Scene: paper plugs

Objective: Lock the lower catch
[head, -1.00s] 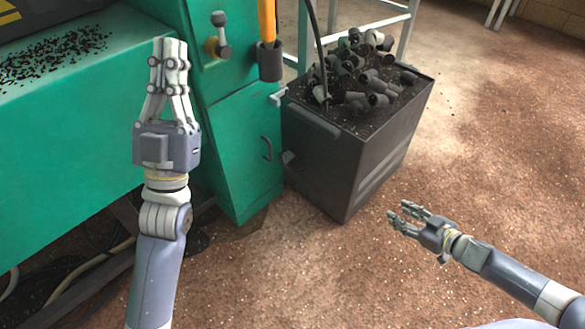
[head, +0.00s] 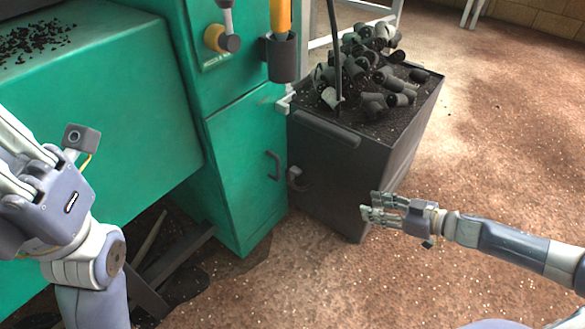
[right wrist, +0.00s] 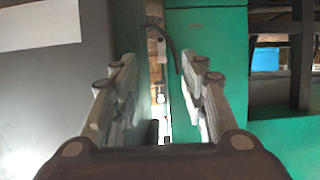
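The lower catch (head: 296,178) is a small grey fitting with a dark curved lever, low on the dark bin's edge beside the green cabinet door. I cannot tell whether it is locked. An upper catch (head: 285,103), pale grey, sits higher on the same seam. My right gripper (head: 372,207) is to the right of the lower catch, in front of the bin and apart from the catch. In the right wrist view its fingers (right wrist: 160,100) are spread with nothing between them. My left gripper (head: 15,165) is at the left edge, its fingertips cut off.
The dark bin (head: 345,178) holds several grey plugs (head: 365,70) on black granules. The green cabinet (head: 240,165) has a dark door handle (head: 274,165). A cup with an orange handle (head: 281,55) hangs above. Speckled floor (head: 480,150) is free on the right.

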